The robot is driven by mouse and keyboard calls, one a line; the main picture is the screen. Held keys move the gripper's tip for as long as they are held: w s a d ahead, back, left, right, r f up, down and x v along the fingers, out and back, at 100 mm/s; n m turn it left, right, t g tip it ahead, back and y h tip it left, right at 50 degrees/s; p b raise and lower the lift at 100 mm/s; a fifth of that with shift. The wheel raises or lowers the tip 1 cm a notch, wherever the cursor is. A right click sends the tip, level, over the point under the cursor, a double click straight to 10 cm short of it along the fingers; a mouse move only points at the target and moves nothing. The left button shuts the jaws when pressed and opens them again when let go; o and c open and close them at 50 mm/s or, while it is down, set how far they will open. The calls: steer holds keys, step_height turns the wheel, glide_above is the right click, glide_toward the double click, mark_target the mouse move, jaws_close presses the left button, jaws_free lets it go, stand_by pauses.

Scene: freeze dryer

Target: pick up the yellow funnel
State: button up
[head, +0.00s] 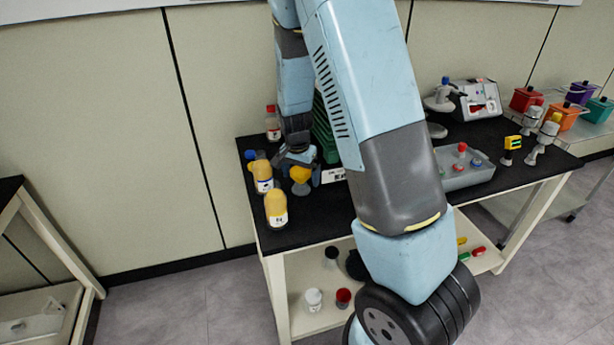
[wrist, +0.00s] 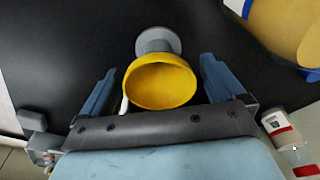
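The yellow funnel (wrist: 160,84) lies between the two blue fingers of my gripper (wrist: 160,66) in the wrist view, its round mouth facing the camera. Dark gaps show between it and both fingers, so the gripper is open around it. A grey round piece (wrist: 158,40) shows just beyond the funnel. In the head view the funnel (head: 300,174) is at the left end of the black bench top, and my gripper (head: 299,161) is right at it. The funnel's lower part and any contact with the grey piece are unclear.
Yellow-topped bottles (head: 276,209) stand close left of the funnel, and a large yellow one (wrist: 283,28) fills the wrist view's upper right. A red-capped bottle (head: 272,123) and green rack (head: 323,128) stand behind. A grey tray (head: 462,178) sits farther right.

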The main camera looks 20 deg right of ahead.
steer(key=c, duration=0.9)
